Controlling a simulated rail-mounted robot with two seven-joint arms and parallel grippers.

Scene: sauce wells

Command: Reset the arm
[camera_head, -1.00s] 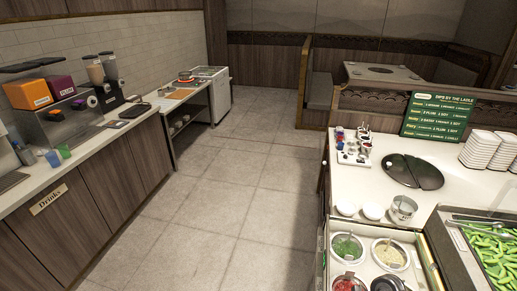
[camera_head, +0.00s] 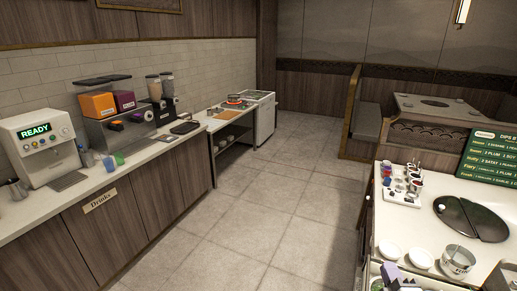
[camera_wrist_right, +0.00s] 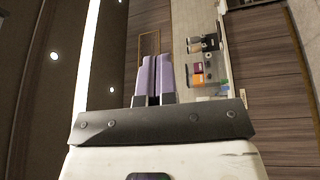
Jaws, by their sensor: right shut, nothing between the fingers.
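My right gripper (camera_head: 392,272) shows as a small purple and grey shape at the bottom edge of the head view, in front of the white counter at the right. In the right wrist view its two purple fingers (camera_wrist_right: 155,78) are side by side, shut and empty. That view is turned on its side, with the drinks machines far off beyond the fingers. My left gripper is in neither view.
At the right, the white counter (camera_head: 408,222) bears sauce bottles (camera_head: 403,182), a dark round lid (camera_head: 470,218), white bowls, a metal pot (camera_head: 457,262) and a green menu board (camera_head: 497,155). At the left is the drinks counter (camera_head: 120,190) with a READY machine (camera_head: 42,148). Open floor (camera_head: 262,215) lies between.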

